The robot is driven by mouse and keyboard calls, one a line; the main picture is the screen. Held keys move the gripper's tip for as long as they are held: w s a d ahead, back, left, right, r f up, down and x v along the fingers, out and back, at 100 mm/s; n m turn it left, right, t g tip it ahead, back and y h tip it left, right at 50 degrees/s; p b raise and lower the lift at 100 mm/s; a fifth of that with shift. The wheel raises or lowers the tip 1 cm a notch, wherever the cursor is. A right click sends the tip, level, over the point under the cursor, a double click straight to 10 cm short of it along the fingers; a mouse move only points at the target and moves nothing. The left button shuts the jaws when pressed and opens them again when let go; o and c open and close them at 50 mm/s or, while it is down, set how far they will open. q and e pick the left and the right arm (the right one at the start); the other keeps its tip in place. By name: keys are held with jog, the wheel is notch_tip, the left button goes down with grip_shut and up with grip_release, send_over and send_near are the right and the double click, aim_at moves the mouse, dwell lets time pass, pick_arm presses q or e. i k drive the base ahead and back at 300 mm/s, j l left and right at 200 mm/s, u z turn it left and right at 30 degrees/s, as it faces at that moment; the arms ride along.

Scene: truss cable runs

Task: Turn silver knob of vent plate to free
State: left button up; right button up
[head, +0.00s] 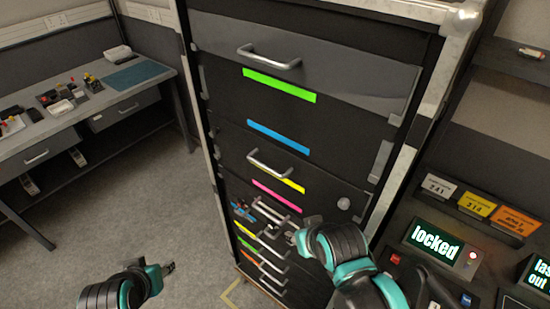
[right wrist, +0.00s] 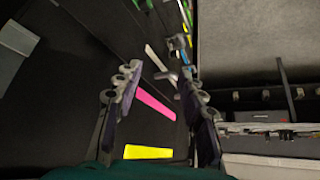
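A small round silver knob (head: 343,203) sits at the right side of the dark cabinet front, right of the pink strip. I cannot make out a separate vent plate around it. My right gripper (head: 293,234) is in front of the cabinet, lower left of the knob and apart from it. The right wrist view shows its two fingers (right wrist: 160,95) spread with nothing between them, the cabinet front beyond. The round knob is not clearly visible there. My left gripper (head: 169,267) is low over the floor, left of the cabinet; its fingers are too small to read.
The tall cabinet (head: 300,140) has several bar handles and coloured strips. A panel with a lit "locked" display (head: 434,243) stands to its right. A desk (head: 85,115) with small items is at the left. Carpeted floor (head: 130,205) is clear between desk and cabinet.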

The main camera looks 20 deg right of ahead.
aim_at(344, 204)
jog(key=k+z, duration=0.25)
jog(key=z, duration=0.15)
jog(key=i+l+z, duration=0.2)
jog(key=l+z, duration=0.2)
